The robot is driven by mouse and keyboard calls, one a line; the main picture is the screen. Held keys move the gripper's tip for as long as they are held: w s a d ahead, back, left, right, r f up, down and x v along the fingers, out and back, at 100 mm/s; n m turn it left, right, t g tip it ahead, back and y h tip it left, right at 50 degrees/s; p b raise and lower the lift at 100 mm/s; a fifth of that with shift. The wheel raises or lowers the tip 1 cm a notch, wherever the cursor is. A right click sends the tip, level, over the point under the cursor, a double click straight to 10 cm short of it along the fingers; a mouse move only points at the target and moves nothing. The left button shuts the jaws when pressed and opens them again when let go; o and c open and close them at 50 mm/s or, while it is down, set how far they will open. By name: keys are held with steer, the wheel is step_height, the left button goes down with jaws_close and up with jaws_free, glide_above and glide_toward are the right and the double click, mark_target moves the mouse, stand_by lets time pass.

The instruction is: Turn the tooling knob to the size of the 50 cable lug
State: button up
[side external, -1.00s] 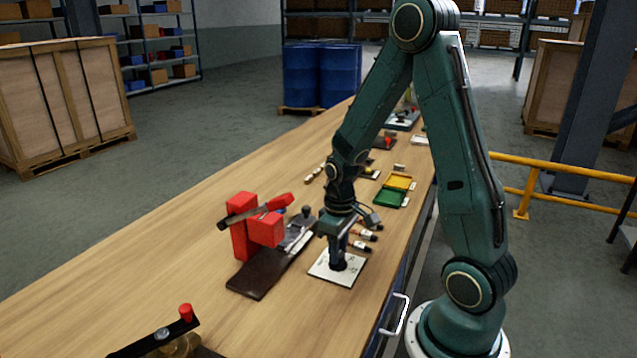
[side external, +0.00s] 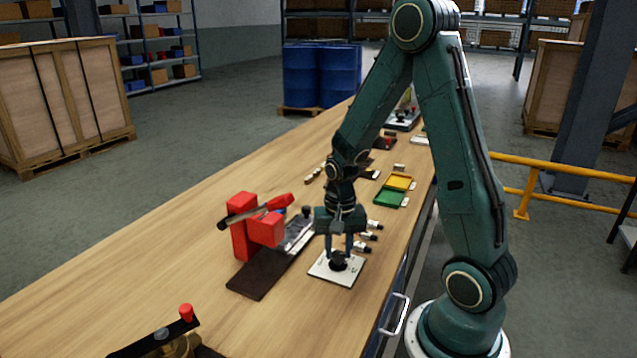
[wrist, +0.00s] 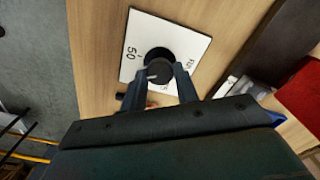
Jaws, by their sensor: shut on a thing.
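The tooling knob (wrist: 158,68) is a dark round knob on a white square plate (wrist: 142,30). In the side external view the plate (side external: 325,272) lies on the bench. The number 50 is readable at the plate's left in the wrist view; another dark marking near its right corner is too small to read surely. A small light mark on the knob lies on its left part, roughly towards the 50 side. My gripper (wrist: 160,84) is shut on the knob, one finger on each side; it points straight down in the side external view (side external: 341,248). Several cable lugs (side external: 370,236) lie just behind.
A red block-shaped tool with a lever (side external: 265,228) on a dark base stands left of the plate. Yellow and green trays (side external: 390,198) lie farther back. Another lever device (side external: 175,343) is at the front. The bench's left side (side external: 160,250) is clear.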

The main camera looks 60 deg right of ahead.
mark_target(338, 254)
steer(key=m, duration=0.6)
steer(key=shift+m, duration=0.3)
stand_by(0.4)
steer(key=o, duration=1)
steer(key=shift+r, duration=0.2)
steer(key=shift+r, duration=6.75)
steer(key=s+a+r+n+t, duration=0.2)
steer(key=s+a+n, duration=0.1)
steer(key=n, duration=0.3)
steer(key=s+a+r+n+t, duration=0.1)
steer(key=s+a+r+n, duration=0.2)
steer(key=a+n, duration=0.3)
steer(key=s+a+r+n+t, duration=0.2)
steer(key=s+a+r+n, duration=0.1)
steer(key=n, duration=0.3)
steer(key=shift+s+a+r+t, duration=0.3)
steer(key=shift+s+a, duration=0.3)
steer(key=shift+a, duration=0.15)
